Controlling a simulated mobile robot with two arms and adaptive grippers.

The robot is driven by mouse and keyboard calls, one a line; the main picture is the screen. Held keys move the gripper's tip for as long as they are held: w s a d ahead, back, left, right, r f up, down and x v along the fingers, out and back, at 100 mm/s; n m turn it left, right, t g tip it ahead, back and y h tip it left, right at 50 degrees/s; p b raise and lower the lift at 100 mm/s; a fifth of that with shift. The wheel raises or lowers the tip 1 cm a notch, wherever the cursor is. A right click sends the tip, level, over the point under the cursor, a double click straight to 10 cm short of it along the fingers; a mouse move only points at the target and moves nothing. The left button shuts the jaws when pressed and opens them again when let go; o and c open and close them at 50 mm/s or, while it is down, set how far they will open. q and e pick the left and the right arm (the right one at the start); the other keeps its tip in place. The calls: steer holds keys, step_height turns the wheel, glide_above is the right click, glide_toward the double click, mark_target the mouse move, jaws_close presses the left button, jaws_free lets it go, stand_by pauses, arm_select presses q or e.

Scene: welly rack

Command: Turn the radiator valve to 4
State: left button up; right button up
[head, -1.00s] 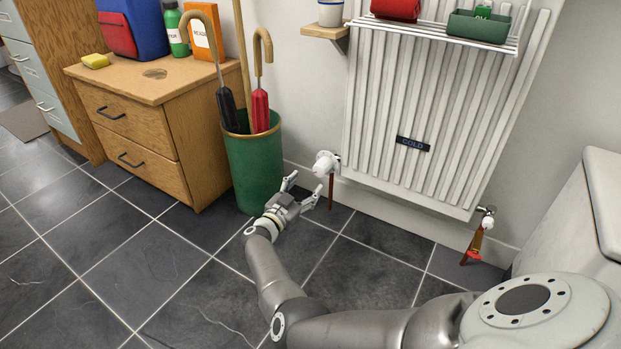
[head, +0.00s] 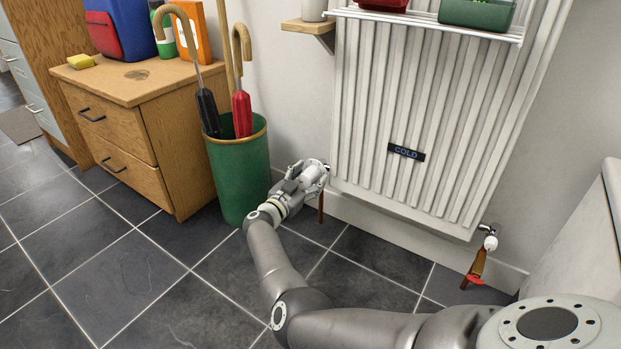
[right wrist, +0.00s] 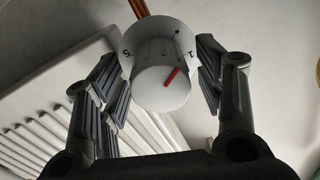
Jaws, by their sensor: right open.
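The radiator (head: 420,130) is white and ribbed, with a dark label reading COLD. Its white valve (head: 317,170) is at the lower left corner, partly covered by my right gripper (head: 306,172). In the right wrist view the valve knob (right wrist: 163,85) shows a red pointer line and a ring with the marks 5, a star and 1. The 4 is not visible there. My right gripper's open fingers (right wrist: 160,88) stand on both sides of the knob. I cannot tell whether they touch it. My left gripper is not in view.
A green umbrella bin (head: 240,180) stands close to the left of my right gripper. A wooden drawer unit (head: 150,140) is farther left. A second valve with a red handle (head: 478,262) is at the radiator's lower right. A rack (head: 425,24) with containers hangs above.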

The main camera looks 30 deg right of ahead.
steer(key=c, duration=1)
